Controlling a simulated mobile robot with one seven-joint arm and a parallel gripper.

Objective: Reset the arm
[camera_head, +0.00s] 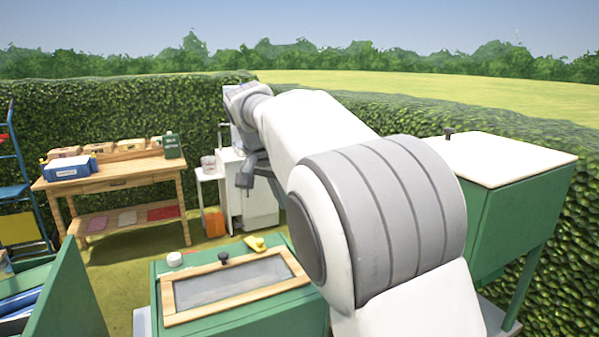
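My arm (385,210) rises from the bottom right and reaches forward and left across the middle of the view. Its wrist bends down at the far end. My gripper (246,180) shows as a small dark shape below the wrist, in front of the white cabinet. Its fingers are too small and partly hidden, so I cannot tell whether it is open or shut. I see nothing clearly held in it.
A green box with a wood-framed window lid (235,284) stands close below my arm, with a yellow item (254,243) and white round item (174,259) on it. A white-lidded green box (500,160) stands right. A wooden table (115,179) and white cabinet (256,205) stand behind.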

